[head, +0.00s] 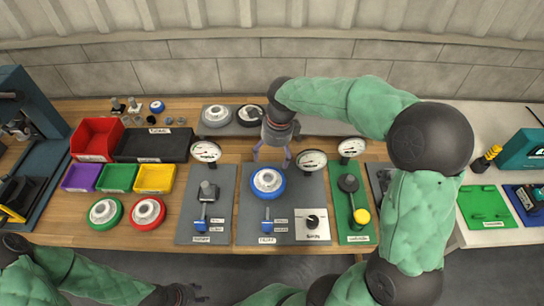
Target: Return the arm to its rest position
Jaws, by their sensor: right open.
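My right arm, in a green padded sleeve, reaches up from the bottom right and bends back left over the workbench. Its gripper (272,159) points down near the back of the middle grey plate (251,225). The fingers are spread, with nothing seen between them. A blue-rimmed wheel (267,181) lies on that plate just in front of the fingertips; whether they touch it cannot be told. My left gripper (192,294) is low at the bottom edge, in front of the bench. It is small and dark, and its fingers are unclear.
Gauges (312,160) stand along the plates. A green plate (354,212) carries a yellow-knobbed part beside my right arm. Red (97,139), purple, green and yellow bins and two loose wheels (148,212) are on the left. A grey shelf (335,126) runs behind; a white table (500,236) is right.

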